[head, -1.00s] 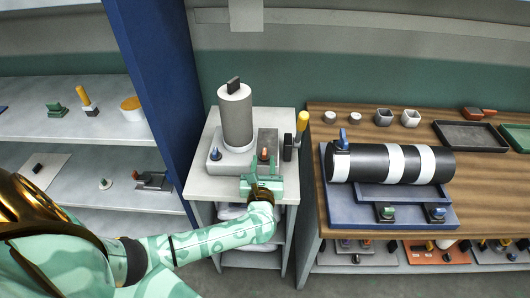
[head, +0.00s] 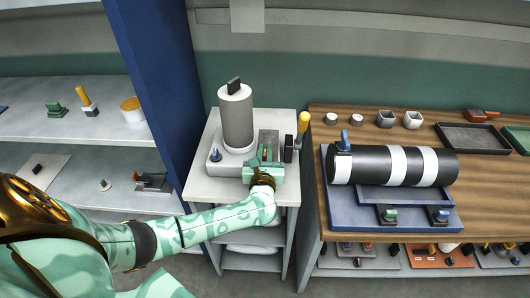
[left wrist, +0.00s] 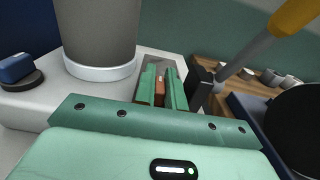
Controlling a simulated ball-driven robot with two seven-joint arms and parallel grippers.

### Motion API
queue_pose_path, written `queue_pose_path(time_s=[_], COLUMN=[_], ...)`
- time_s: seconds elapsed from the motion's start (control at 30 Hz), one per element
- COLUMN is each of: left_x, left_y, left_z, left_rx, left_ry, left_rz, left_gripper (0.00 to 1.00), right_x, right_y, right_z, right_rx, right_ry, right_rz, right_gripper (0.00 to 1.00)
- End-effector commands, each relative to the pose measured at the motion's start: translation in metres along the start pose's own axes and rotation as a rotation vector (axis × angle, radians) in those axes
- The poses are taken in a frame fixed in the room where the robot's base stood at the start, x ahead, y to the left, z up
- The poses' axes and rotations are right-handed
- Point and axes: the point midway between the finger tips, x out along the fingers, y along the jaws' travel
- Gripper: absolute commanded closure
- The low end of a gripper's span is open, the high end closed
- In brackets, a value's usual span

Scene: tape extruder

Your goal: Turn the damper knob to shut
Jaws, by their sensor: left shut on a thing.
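The grey machine (head: 217,167) on a small white stand carries an upright grey cylinder (head: 237,120) with a black fin on top. An orange knob stands at its front right; in the left wrist view the knob (left wrist: 160,88) shows between two green fingers. My left gripper (head: 265,154) is shut on this orange knob and mostly hides it in the head view. A blue knob (head: 215,154) sits at the machine's front left and also shows in the left wrist view (left wrist: 16,68). No label shows which knob is the damper. My right gripper is out of view.
A yellow-handled lever (head: 303,122) stands upright just right of my left gripper. A blue post (head: 155,90) rises left of the stand. A wooden bench (head: 480,190) at the right bears a black and white striped roller (head: 370,165).

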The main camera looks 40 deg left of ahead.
Motion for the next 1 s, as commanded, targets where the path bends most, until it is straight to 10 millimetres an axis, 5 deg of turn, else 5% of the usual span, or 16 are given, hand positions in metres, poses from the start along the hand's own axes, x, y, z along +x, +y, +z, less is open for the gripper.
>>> queue_pose_path(time_s=[0.37,1.0], left_x=[-0.001,-0.001], left_y=[-0.001,-0.001], left_z=[-0.004,-0.008], left_rx=[-0.004,0.000], left_ry=[0.004,0.007], left_rz=[0.144,0.643], left_gripper=[1.00,1.00], right_x=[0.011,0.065], right_y=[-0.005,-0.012], right_z=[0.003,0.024], right_rx=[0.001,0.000], right_ry=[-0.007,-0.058], right_rz=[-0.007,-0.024], right_gripper=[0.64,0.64])
